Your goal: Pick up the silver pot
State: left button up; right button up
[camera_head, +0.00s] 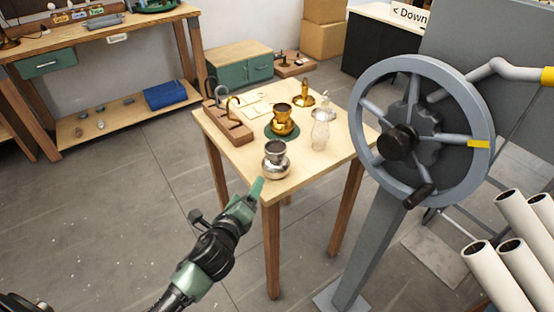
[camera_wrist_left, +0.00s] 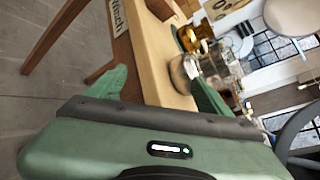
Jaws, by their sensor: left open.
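The silver pot (camera_head: 275,161) stands upright near the front corner of the small wooden table (camera_head: 308,173). It has a round body and a flared neck. My left gripper (camera_head: 257,188) is just outside the table's front left edge, close to the pot and apart from it. In the left wrist view the left gripper (camera_wrist_left: 160,88) is open, its green fingers spread and nothing between them. The silver pot (camera_wrist_left: 181,72) shows beyond the fingers, partly hidden by the right-hand finger. My right gripper is not in view.
A brass pot (camera_head: 282,122) on a green mat stands behind the silver pot. A clear glass vessel (camera_head: 320,130) stands to its right, and a wooden rack (camera_head: 228,122) to its left. A large grey handwheel (camera_head: 420,130) stands right of the table. The floor at left is clear.

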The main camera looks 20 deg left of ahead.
aim_at(270, 156)
pick_arm(q)
jog(key=w+d+r+m+t+h, duration=0.1)
jog(key=r+m, duration=0.1)
jog(key=m, duration=0.1)
jog(key=w+d+r+m+h, duration=0.1)
jog(key=w+r+m, duration=0.1)
jog(key=m, duration=0.2)
jog(key=w+d+r+m+t+h, duration=0.1)
jog(key=r+m, duration=0.1)
jog(key=m, duration=0.2)
jog(key=shift+w+r+t+h, duration=0.1)
jog(key=shift+w+t+h, duration=0.2)
jog(key=shift+m, duration=0.6)
jog(key=w, duration=0.2)
jog(key=w+d+p, duration=0.1)
jog(key=w, duration=0.4)
jog(key=shift+d+r+p, duration=0.1)
jog(key=shift+d+p, duration=0.05)
jog(key=shift+p, duration=0.15)
jog(key=shift+w, duration=0.5)
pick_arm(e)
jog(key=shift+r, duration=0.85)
pick_arm(q)
jog(key=shift+s, duration=0.1)
grip_shut()
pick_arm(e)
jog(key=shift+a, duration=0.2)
